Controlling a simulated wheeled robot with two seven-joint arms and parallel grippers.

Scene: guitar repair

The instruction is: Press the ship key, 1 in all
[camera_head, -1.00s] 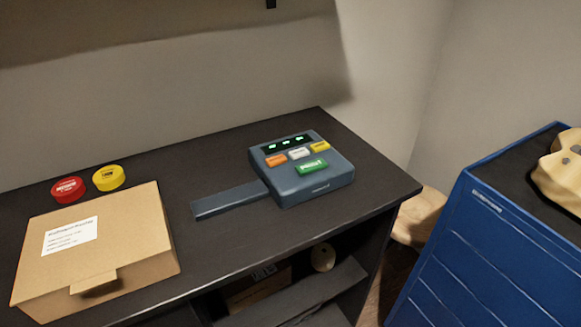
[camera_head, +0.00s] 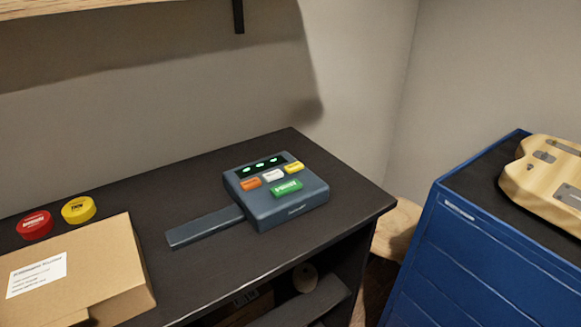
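A blue-grey key device (camera_head: 290,209) sits on the dark tabletop, with a small black display (camera_head: 262,165) showing green marks. It has an orange key (camera_head: 250,184), a white key (camera_head: 273,175), a yellow key (camera_head: 294,168) and a larger green key (camera_head: 287,187) in front. The lettering on the keys is too small to read surely, so I cannot tell which one is the ship key. A flat grey arm (camera_head: 205,227) extends from the device's left side. Neither of my grippers is in view.
A cardboard box (camera_head: 100,262) with a white label stands at the left, with a red disc (camera_head: 35,225) and a yellow disc (camera_head: 78,210) behind it. A blue cabinet (camera_head: 470,265) bearing a guitar body (camera_head: 545,180) stands right. A wooden shelf (camera_head: 120,12) hangs above.

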